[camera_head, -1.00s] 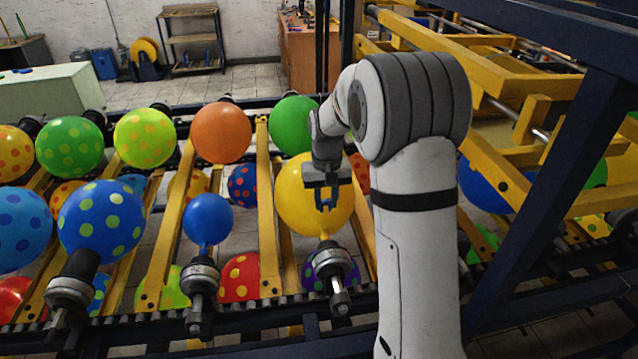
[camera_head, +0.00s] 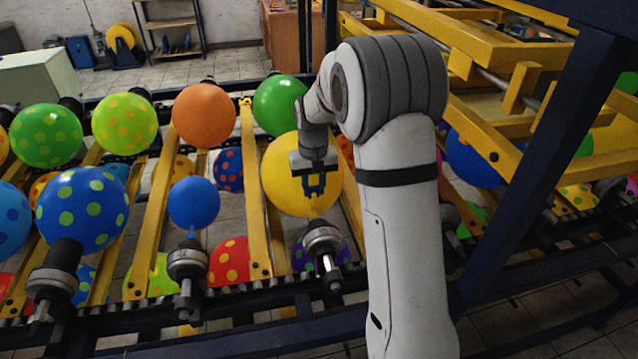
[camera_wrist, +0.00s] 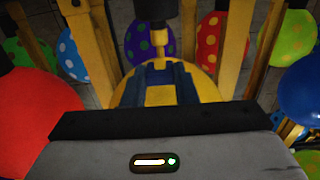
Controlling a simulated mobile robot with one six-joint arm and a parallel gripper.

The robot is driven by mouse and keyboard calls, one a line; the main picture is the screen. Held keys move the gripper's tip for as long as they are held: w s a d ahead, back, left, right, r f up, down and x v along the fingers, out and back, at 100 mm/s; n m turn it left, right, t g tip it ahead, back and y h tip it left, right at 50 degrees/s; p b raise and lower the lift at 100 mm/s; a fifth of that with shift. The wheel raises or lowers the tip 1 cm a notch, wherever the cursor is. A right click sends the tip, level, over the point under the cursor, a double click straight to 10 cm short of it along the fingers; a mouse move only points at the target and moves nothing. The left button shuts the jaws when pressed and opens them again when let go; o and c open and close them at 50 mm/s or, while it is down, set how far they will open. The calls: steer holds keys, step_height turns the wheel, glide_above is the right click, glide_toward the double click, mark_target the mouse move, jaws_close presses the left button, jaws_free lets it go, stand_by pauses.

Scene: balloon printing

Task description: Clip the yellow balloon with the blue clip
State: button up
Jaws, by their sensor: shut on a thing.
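The yellow balloon (camera_head: 280,185) hangs round and inflated on a metal nozzle (camera_head: 322,237) in the front row; its narrow neck points down to it. My gripper (camera_head: 314,180) is in front of the balloon's lower part, above the nozzle. It is shut on the blue clip (camera_head: 307,184), whose prongs point down toward the neck. In the wrist view the clip (camera_wrist: 187,82) stands before the yellow balloon (camera_wrist: 125,95), its prongs pointing toward the yellow neck (camera_wrist: 160,42). The prongs look short of the neck; contact cannot be made out.
A small blue balloon (camera_head: 194,203) and a dotted blue balloon (camera_head: 82,210) stand left in the same row. A green balloon (camera_head: 279,106) and an orange one (camera_head: 204,115) are behind. A red balloon (camera_wrist: 35,120) is close by in the wrist view. Yellow rails (camera_head: 254,220) run between nozzles.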

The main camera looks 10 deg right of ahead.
steer(key=b, duration=0.3)
glide_above(314, 211)
steer(key=shift+f, duration=2.35)
steer(key=shift+f+b, duration=0.85)
steer(key=shift+f, duration=0.7)
steer(key=o, duration=0.9)
steer(key=shift+o, duration=0.2)
steer(key=shift+r, duration=0.1)
steer(key=shift+r+p, duration=2.9)
steer(key=shift+r, duration=1.55)
